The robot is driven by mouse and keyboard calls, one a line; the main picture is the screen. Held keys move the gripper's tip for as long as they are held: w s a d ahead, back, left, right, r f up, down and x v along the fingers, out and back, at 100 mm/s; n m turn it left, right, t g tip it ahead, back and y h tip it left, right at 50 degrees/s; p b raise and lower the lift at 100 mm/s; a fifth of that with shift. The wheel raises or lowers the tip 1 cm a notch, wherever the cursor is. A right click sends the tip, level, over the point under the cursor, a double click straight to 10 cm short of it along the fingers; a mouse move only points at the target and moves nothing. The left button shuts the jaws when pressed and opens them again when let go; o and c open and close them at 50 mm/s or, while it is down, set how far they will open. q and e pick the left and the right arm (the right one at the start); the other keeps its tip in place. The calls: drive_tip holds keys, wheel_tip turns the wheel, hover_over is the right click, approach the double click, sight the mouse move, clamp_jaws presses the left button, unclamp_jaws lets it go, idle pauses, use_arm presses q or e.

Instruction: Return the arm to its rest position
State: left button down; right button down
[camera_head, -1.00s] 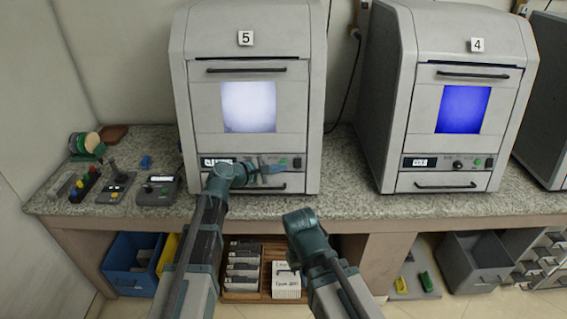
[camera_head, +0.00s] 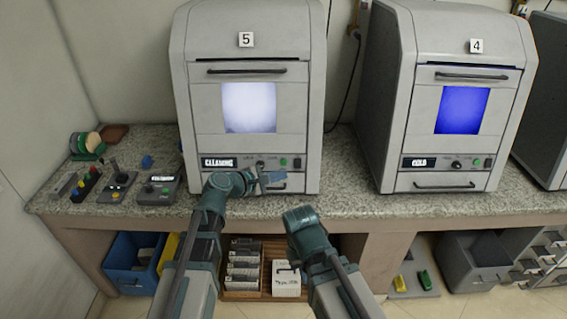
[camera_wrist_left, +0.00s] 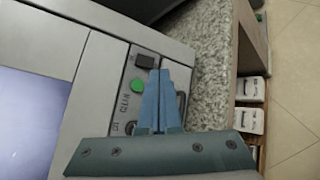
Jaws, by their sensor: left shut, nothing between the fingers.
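My left arm comes in from the left, and its gripper (camera_head: 272,181) is in front of the lower panel of machine 5 (camera_head: 250,103). In the left wrist view the two blue fingers (camera_wrist_left: 161,102) are together with nothing between them. They point along the control panel, just below the green button (camera_wrist_left: 138,86). The panel's display (camera_head: 219,162) reads "CLEANING" and its window is lit pale white. My right arm (camera_head: 312,240) is folded low in front of the counter edge. Its fingers are hidden.
Machine 4 (camera_head: 447,105) stands to the right with a blue window and a display reading "COLD". The granite counter (camera_head: 345,190) is free between the machines. Small control boxes (camera_head: 155,190) stand on its left end. A blue bin (camera_head: 133,262) and wooden rack (camera_head: 244,294) are below.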

idle(0.4)
use_arm(q)
drive_tip(key=s+a+f+m+g+y, duration=0.45)
drive_tip(key=s+a+f+m, duration=0.3)
drive_tip(key=s+m, duration=0.2)
drive_tip(key=s+a+f+m+g+y, duration=0.4)
drive_tip(key=s+a+f+m+y, duration=0.2)
drive_tip(key=s+a+m, duration=0.3)
drive_tip(key=s+d+r+m+p, duration=0.1)
drive_tip(key=s+d+r+p, duration=0.1)
drive_tip(key=d, duration=0.4)
drive_tip(key=s+d+r+m+g+p, duration=0.1)
drive_tip(key=s+d+r+p, duration=0.2)
drive_tip(key=s+d, duration=0.1)
drive_tip(key=shift+s+d+r+y+p, duration=0.15)
drive_tip(key=shift+d+r+y+p, duration=0.25)
drive_tip(key=shift+d, duration=0.5)
drive_tip(key=shift+f, duration=0.1)
idle(3.7)
